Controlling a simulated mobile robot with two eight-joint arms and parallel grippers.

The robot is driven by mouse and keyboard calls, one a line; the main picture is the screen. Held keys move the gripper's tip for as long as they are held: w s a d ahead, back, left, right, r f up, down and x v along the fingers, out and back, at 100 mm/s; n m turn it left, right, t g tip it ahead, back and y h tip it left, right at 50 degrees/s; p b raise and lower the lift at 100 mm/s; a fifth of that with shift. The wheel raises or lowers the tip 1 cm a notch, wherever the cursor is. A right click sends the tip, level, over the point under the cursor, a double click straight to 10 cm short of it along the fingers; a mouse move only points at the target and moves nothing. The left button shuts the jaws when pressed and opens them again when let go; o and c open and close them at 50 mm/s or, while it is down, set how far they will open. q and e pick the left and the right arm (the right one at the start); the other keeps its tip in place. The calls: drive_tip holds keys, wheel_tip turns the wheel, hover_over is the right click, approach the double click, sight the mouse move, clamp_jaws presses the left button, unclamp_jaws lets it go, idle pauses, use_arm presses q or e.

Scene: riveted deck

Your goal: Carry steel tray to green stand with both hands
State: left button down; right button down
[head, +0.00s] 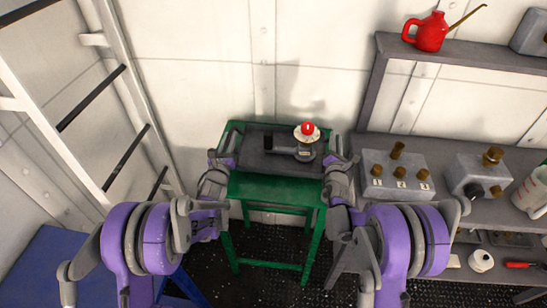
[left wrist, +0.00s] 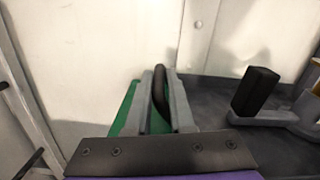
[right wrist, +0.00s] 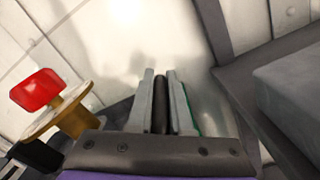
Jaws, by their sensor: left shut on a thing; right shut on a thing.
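The steel tray (head: 257,163) is dark grey and lies level over the rear part of the green stand (head: 270,189). Whether it touches the stand top I cannot tell. A dark device with a brass flange and red knob (head: 307,130) sits on the tray's right half. My left gripper (head: 222,160) is at the tray's left end, shut on a dark handle (left wrist: 161,88). My right gripper (head: 337,158) is at the right end, shut on the other dark handle (right wrist: 160,92). The stand's green edge also shows in both wrist views.
A grey workbench (head: 455,208) with a grey block with brass knobs (head: 397,172) stands close to the right of the stand. A ladder (head: 110,100) is at the left, and a white wall is behind. A red oil can (head: 428,32) sits on the upper shelf.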

use_arm(q)
drive_tip(key=shift+f, duration=0.7)
use_arm(e)
drive_tip(key=shift+d+f, duration=0.15)
drive_tip(key=shift+f, duration=0.55)
use_arm(q)
drive_tip(key=c, duration=0.8)
unclamp_jaws()
use_arm(e)
drive_tip(key=c, duration=0.8)
unclamp_jaws()
drive_tip(key=shift+r, duration=0.1)
drive_tip(key=shift+c, duration=0.2)
use_arm(q)
drive_tip(key=s, duration=0.4)
drive_tip(key=s+a, duration=0.1)
drive_tip(key=s, duration=0.6)
drive_tip(key=shift+s+a+f, duration=0.15)
drive_tip(key=shift+s+f, duration=0.15)
drive_tip(key=shift+f, duration=0.05)
drive_tip(key=shift+s, duration=0.15)
use_arm(e)
drive_tip(key=shift+s, duration=0.2)
drive_tip(key=s, duration=0.4)
drive_tip(key=s+a, duration=0.1)
drive_tip(key=s, duration=0.2)
drive_tip(key=s+f, duration=0.1)
drive_tip(key=s, duration=0.3)
drive_tip(key=shift+s+a, duration=0.3)
drive_tip(key=shift+a, duration=0.05)
